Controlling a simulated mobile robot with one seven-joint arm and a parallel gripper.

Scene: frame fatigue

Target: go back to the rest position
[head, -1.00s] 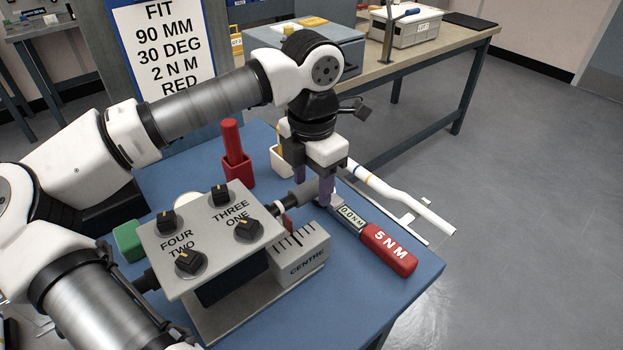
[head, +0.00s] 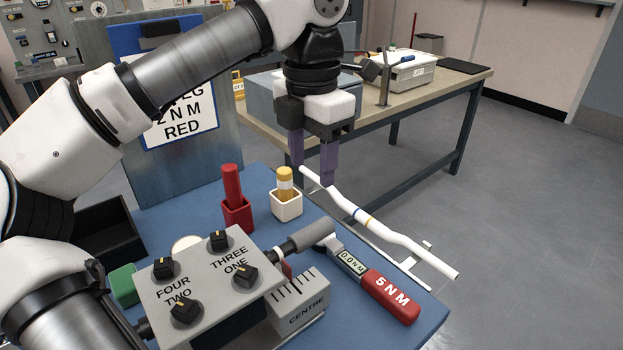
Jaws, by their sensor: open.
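My gripper (head: 313,174) is raised above the blue table, its two purple fingers apart and nothing between them. It hangs over the back right of the table, in front of the bent white bar as I see it. Below it, a torque wrench with a red handle marked 5 NM (head: 389,296) and a 0.0NM display lies toward the front right. The wrench's head is at the grey cylinder (head: 300,238) on the side of the grey box (head: 208,275). Whether they are engaged I cannot tell. The box has several black knobs and a scale block marked CENTRE (head: 300,302).
A red holder (head: 237,214) with a red rod and a white holder (head: 286,206) with a yellow-topped piece stand behind the box. A sign board (head: 185,135) and a back bench (head: 440,92) stand beyond. Air above the wrench is clear.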

